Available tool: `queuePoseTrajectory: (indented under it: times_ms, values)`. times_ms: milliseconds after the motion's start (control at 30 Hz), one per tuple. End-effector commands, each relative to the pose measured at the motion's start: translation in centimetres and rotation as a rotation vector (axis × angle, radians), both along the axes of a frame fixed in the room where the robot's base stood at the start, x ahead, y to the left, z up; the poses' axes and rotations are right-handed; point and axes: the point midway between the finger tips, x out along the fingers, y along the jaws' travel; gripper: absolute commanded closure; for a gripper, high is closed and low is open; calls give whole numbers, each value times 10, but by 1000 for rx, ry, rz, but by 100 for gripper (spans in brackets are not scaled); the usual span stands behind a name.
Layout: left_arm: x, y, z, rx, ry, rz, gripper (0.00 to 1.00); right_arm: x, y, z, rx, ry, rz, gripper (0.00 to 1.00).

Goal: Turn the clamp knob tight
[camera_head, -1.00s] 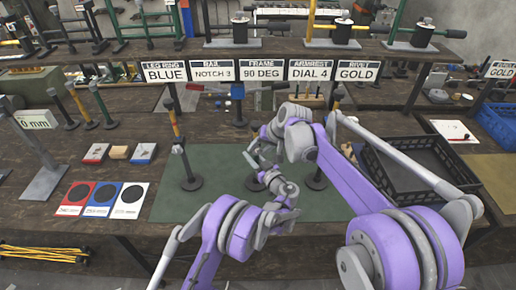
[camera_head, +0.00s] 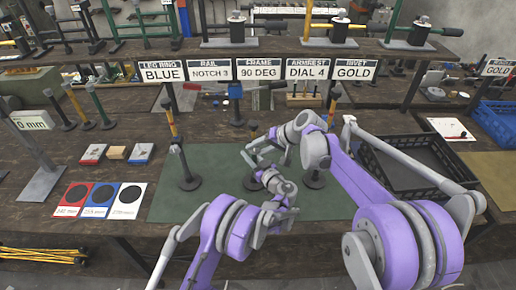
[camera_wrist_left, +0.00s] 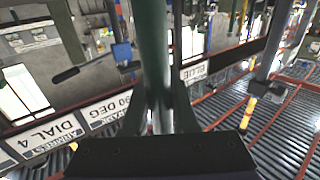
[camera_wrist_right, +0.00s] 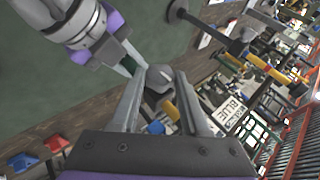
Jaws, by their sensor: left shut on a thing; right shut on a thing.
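My left gripper (camera_head: 255,178) is shut on the post's dark green tube (camera_wrist_left: 152,50), low down near the base. My right gripper (camera_head: 249,158) is shut on the grey clamp knob (camera_wrist_right: 158,78), just above my left gripper. My arms partly hide the post in the head view.
A similar post (camera_head: 180,150) stands to the left and another (camera_head: 333,105) to the right. A black crate (camera_head: 400,185) lies at the right of the bench. Red, blue and white cards (camera_head: 98,198) lie at the left. Sign plates (camera_head: 260,69) hang from the shelf above.

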Motion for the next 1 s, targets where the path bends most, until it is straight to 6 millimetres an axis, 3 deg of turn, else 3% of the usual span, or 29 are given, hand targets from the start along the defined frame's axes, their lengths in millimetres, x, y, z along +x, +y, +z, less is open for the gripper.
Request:
queuePoseTrajectory:
  times_ms: [33,67,200,633,1000]
  values:
    - [0,0,1,1,0,-1,100,0,0,-1,-1,0,1,100]
    - [0,0,1,1,0,-1,100,0,0,-1,-1,0,1,49]
    - [0,0,1,1,0,-1,100,0,0,0,-1,0,0,24]
    - [0,0,0,1,-1,0,100,-4,-7,8,-1,0,-2,24]
    - [0,0,0,1,-1,0,100,-30,-54,60,-1,0,-3,24]
